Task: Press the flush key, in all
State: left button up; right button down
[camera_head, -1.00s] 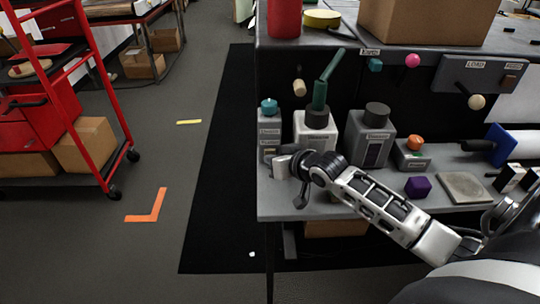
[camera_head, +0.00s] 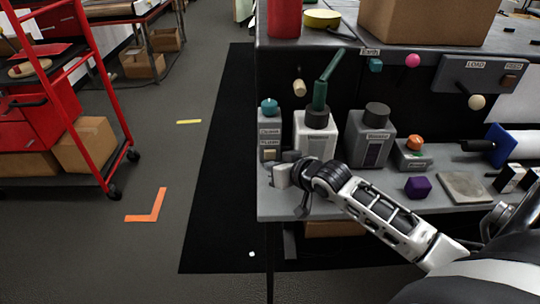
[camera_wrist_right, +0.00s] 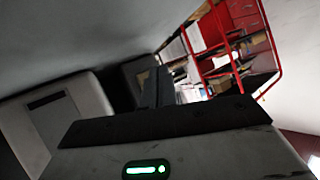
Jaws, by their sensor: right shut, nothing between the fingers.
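The flush key is a small tan block (camera_head: 269,154) low on the front of a narrow grey box (camera_head: 264,126) with a teal knob on top. The box stands at the left end of the bench shelf, and a label above the key appears to read "FLUSH". My right gripper (camera_head: 280,166) is shut and empty, just in front of and slightly right of the key. I cannot tell whether its fingertips touch the key. In the right wrist view the dark fingers (camera_wrist_right: 158,88) are close together; the key cannot be made out there. My left gripper is not in view.
A white bottle (camera_head: 316,134) with a green lever and a grey bottle (camera_head: 371,138) stand right of the box. An orange-knobbed box (camera_head: 413,155), a purple block (camera_head: 418,187) and a grey pad (camera_head: 464,187) lie further right. The shelf's front left corner (camera_head: 273,207) is bare.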

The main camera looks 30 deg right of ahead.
jog(key=shift+s+a, duration=0.55)
jog(key=shift+s, duration=0.35)
jog(key=shift+s+a, duration=0.55)
jog(key=shift+s, duration=0.35)
